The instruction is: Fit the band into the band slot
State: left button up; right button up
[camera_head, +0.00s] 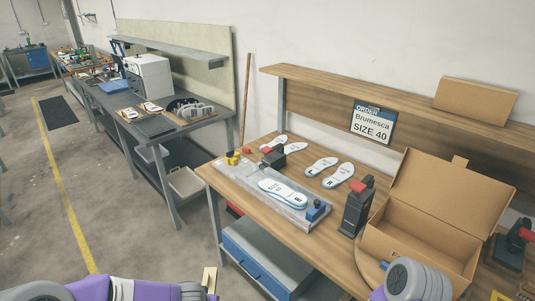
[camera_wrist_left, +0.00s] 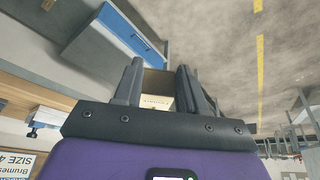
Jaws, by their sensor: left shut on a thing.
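My left gripper (camera_wrist_left: 158,82) is shut on the band (camera_wrist_left: 156,86), a small cream piece with faint printing, between its two dark fingers. In the head view the band (camera_head: 209,277) stands up at the bottom edge, over the floor in front of the bench; the fingers are mostly cut off there. I cannot make out which part is the band slot. An open cardboard box (camera_head: 415,246) stands on the right of the wooden bench (camera_head: 296,150). My right arm shows at the bottom right, but its gripper is out of view.
A clear fixture (camera_head: 238,178) holds a white insole (camera_head: 283,193). More insoles (camera_head: 337,176) lie behind it. A black device with a red top (camera_head: 357,207) stands left of the box. A blue drawer unit (camera_head: 255,267) is under the bench. The floor at left is free.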

aim_at(254, 177)
jog(key=u, duration=1.9)
jog(key=i, duration=1.5)
jog(key=z, duration=2.5)
